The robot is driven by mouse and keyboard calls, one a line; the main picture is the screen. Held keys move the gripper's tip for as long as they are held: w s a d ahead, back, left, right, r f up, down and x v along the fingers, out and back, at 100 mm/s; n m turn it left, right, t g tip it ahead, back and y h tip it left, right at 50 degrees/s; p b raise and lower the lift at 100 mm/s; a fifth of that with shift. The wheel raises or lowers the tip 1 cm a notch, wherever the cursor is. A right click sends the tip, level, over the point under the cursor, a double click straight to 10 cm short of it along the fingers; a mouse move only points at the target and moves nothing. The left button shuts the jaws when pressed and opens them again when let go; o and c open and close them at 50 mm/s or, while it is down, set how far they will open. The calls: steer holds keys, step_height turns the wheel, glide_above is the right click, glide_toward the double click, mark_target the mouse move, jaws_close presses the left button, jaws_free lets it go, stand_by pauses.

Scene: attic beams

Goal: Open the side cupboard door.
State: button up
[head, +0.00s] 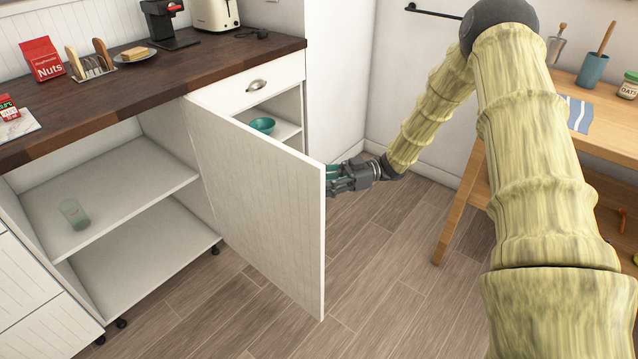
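The white cupboard door (262,195) stands wide open in the head view, jutting out into the room from the upright between the left shelves and the compartment under the drawer. That side compartment shows a shelf (285,128) with a teal bowl (262,125) on it; the door hides its lower part. My gripper (335,178) is on the right side of the door, close to its free upright edge. The door partly hides the fingers, so I cannot tell whether they touch it or how far apart they are.
An open shelf unit (130,190) at left holds a glass (74,213). The dark worktop (190,72) above carries a toaster, a coffee machine and food. A wooden table (575,100) stands at right, near my arm. Wooden floor (380,270) is clear between door and table.

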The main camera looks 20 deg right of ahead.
steer(key=shift+a, duration=0.2)
steer(key=d, duration=1.2)
steer(key=shift+s, duration=0.45)
